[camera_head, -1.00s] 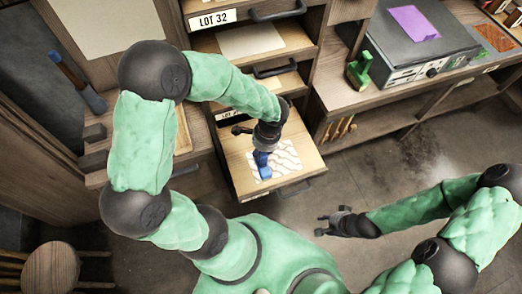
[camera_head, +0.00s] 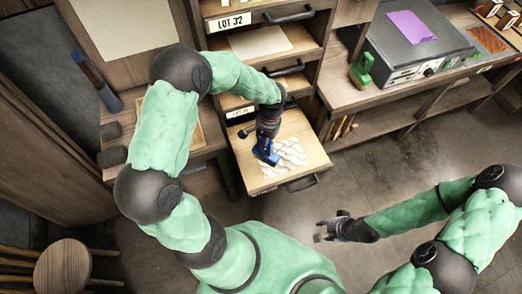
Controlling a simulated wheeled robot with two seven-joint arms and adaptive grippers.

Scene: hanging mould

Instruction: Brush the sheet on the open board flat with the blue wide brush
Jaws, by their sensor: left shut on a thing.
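The brush and arm hide part of the sheet's left side. My right gripper (camera_head: 326,230) is empty over the floor to the right of my body, with its fingers apart.
Open cabinet boards with handles are stacked above, one bearing a pale sheet (camera_head: 261,42). A stool (camera_head: 62,266) stands lower left.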

